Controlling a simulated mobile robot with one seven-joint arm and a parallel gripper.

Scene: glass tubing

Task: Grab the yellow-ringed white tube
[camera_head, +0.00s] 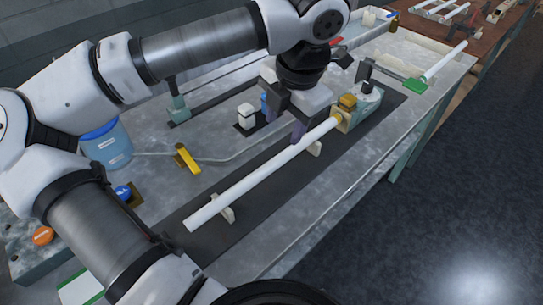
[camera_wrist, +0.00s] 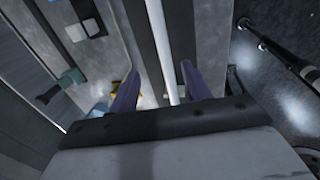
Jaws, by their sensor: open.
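The long white tube (camera_head: 255,178) lies at a slant over the dark strip on the bench, resting on small pale supports. Its yellow ring (camera_head: 337,118) is at its far end, against a yellow and pale-green fixture (camera_head: 358,108). My gripper (camera_head: 284,129) is open above the far half of the tube, on the near side of the ring. In the wrist view the tube (camera_wrist: 161,40) runs between the two purple fingers of my gripper (camera_wrist: 160,68), with a gap on each side. Whether the fingertips reach down to tube height is unclear.
Another white tube (camera_head: 444,62) with a green holder is at the bench's far right. The bench edge and open floor lie right.

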